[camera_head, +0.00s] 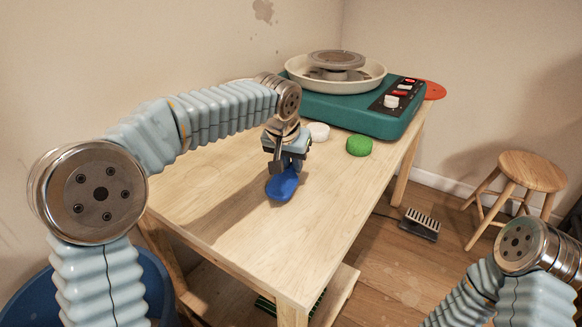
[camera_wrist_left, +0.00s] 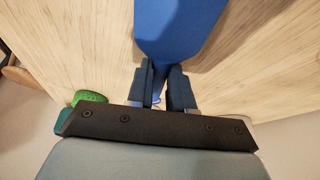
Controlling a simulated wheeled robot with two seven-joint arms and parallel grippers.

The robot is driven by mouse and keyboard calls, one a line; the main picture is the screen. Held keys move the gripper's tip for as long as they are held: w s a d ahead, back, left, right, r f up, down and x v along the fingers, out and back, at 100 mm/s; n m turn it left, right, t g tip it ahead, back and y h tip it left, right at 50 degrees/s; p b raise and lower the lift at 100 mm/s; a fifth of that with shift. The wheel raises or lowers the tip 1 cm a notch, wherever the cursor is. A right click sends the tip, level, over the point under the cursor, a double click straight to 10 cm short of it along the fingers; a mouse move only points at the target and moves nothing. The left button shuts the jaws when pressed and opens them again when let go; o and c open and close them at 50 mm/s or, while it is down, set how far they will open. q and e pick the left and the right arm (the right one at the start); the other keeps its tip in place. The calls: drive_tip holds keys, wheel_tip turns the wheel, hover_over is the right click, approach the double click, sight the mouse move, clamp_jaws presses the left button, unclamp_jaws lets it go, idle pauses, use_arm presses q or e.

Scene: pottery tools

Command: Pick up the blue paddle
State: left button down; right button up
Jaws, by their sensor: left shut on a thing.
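The blue paddle (camera_head: 282,187) is at my left gripper, over the middle of the wooden table (camera_head: 245,225). In the left wrist view the blue paddle (camera_wrist_left: 178,30) extends from between the two dark fingers toward the top edge. My left gripper (camera_head: 284,164) points down and is shut on the paddle's narrow end, which the fingers mostly hide. The fingers also show in the left wrist view (camera_wrist_left: 164,88). I cannot tell whether the paddle still touches the table. My right arm shows at the lower right, but its gripper is out of view.
A green pottery wheel (camera_head: 345,113) with a cream basin stands at the table's far end. A green sponge (camera_head: 359,146) and a white round piece (camera_head: 318,131) lie before it. The table's front is clear.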

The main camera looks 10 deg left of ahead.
use_arm(q)
drive_tip(key=v, duration=0.5)
drive_tip(key=s+d+v, duration=0.1)
drive_tip(key=v, duration=0.2)
drive_tip(key=shift+s, duration=0.2)
drive_tip(key=s+d+r+b, duration=0.1)
drive_tip(key=s+r, duration=0.3)
drive_tip(key=s, duration=0.5)
drive_tip(key=shift+s+d+r, duration=0.15)
drive_tip(key=shift+s+r, duration=0.1)
drive_tip(key=shift+s, duration=0.05)
